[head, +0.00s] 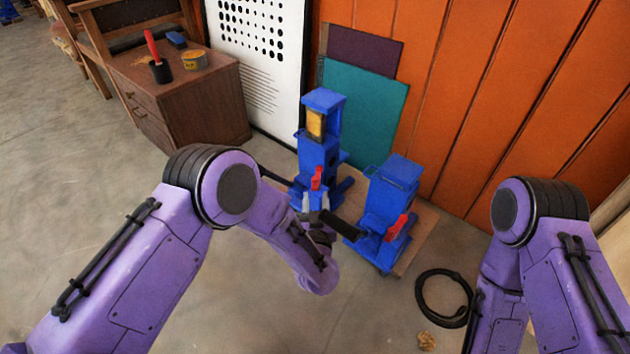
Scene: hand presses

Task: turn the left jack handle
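Two blue hand presses stand side by side. The left press (320,152) is taller and has a yellow part (315,124) near its top. A small red handle (317,177) sits low on its front; I take this for the left jack handle. My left gripper (315,201) is just in front of and below this handle, its two grey fingertips apart. Whether they touch the handle cannot be told. My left wrist hides part of the press's lower front. The right press (393,187) has its own red handle (397,227). My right gripper is out of the picture.
A black bar (343,224) lies close to the right of my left gripper. A black coil (444,298) is on the floor at right. A wooden cabinet (205,100) stands at back left, and an orange wall (480,90) rises behind the presses. Floor at left is clear.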

